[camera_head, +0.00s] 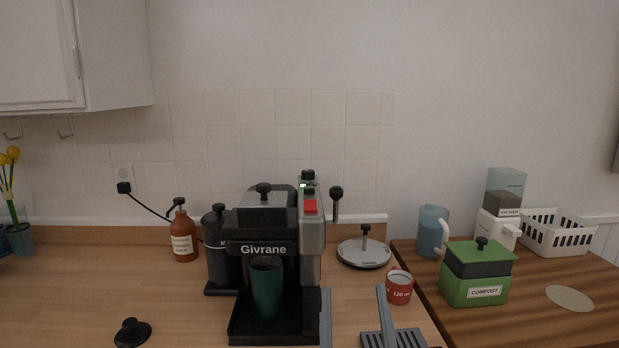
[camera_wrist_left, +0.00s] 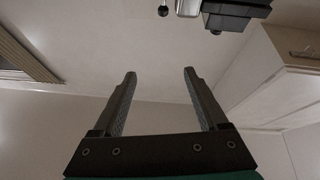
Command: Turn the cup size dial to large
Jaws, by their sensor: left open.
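The black coffee machine (camera_head: 263,220), marked "Givrane", stands on the counter with a dark green cup (camera_head: 266,285) in its bay. Its silver right panel (camera_head: 311,255) carries small dark controls (camera_head: 309,190) with a green light above a red square (camera_head: 310,207). I cannot tell which control is the cup size dial or read its setting. My left gripper (camera_head: 355,300) shows as two grey bars at the bottom edge, right of the machine and apart from its controls. In the left wrist view my left gripper (camera_wrist_left: 160,88) is open and empty. The machine shows upside down there (camera_wrist_left: 230,12).
A black-knobbed lever (camera_head: 336,192) stands beside the panel. A red cup (camera_head: 399,287), a round silver lid (camera_head: 363,253) and a grey slotted plate (camera_head: 378,340) are to the right. The green compost bin (camera_head: 473,289) stands farther right. The counter's left part is mostly clear.

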